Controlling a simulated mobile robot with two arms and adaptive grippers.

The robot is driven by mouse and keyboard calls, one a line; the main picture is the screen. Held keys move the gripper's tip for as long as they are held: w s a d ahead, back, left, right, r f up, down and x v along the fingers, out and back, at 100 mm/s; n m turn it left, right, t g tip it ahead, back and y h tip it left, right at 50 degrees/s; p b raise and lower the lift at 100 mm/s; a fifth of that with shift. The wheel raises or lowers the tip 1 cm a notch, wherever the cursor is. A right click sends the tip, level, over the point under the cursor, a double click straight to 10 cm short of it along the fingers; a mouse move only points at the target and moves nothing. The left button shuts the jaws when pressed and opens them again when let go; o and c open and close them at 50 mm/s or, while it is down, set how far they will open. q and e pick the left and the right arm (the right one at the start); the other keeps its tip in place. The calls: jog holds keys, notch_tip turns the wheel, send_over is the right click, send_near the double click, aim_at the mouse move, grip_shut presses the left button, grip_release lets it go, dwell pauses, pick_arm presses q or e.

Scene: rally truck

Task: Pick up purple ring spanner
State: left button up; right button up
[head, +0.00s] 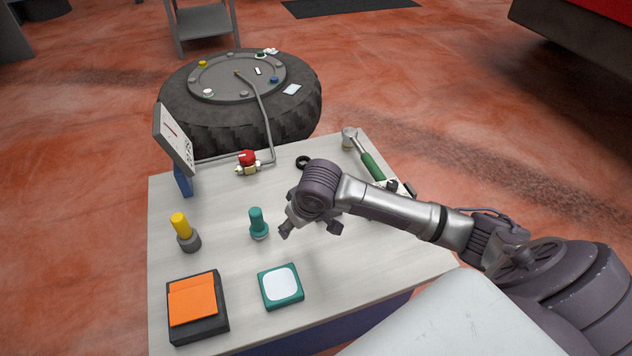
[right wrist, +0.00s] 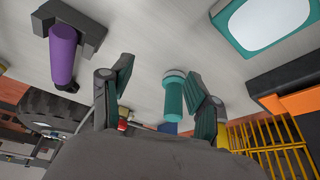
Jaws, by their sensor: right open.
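In the right wrist view a purple handle (right wrist: 62,55) with a black tip sticks out of a dark grey block (right wrist: 88,22) at the upper left, outside my fingers. I take it for the purple ring spanner; its ring is not clear to see. In the head view I cannot see it; my right arm covers that part of the table. My right gripper (head: 310,229) is open above the table, just right of the teal peg (head: 258,222). In the wrist view the gripper (right wrist: 163,85) shows this peg between its fingers, nearer the right one. My left gripper is not in view.
On the white table (head: 220,225) are a yellow-topped peg (head: 182,228), an orange pad on a black box (head: 195,300), a teal-framed white pad (head: 281,287), a screen (head: 175,140), a red valve (head: 247,160) and a green-handled tool (head: 372,165). A big tire (head: 190,115) lies behind.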

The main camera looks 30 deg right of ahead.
jog(key=w+d+r+m+h, duration=0.1)
jog(key=w+d+r+m, duration=0.15)
jog(key=d, duration=0.35)
jog(key=w+d+r+m+h, duration=0.1)
jog(key=w+d+r+m, duration=0.1)
jog(key=w+d+r, duration=0.3)
jog(key=x, duration=0.2)
jog(key=b+x, duration=0.1)
jog(key=x, duration=0.2)
jog(key=d+b+x, duration=0.1)
jog(key=x, duration=0.2)
jog(key=shift+s+f, duration=0.2)
jog(key=shift+s, duration=0.15)
jog(key=shift+w+f+b, duration=0.15)
jog(key=shift+f+b, duration=0.15)
jog(key=shift+f, duration=0.1)
jog(key=shift+w+d+f, duration=0.15)
jog(key=shift+w+f, duration=0.05)
jog(key=shift+f, duration=0.1)
jog(key=b+x, duration=0.1)
jog(key=x, duration=0.1)
jog(key=b+x, duration=0.1)
jog(key=shift+w+d+f, duration=0.2)
jog(key=shift+w, duration=0.25)
jog(key=shift+w+f+n, duration=0.2)
jog(key=shift+f+n, duration=0.05)
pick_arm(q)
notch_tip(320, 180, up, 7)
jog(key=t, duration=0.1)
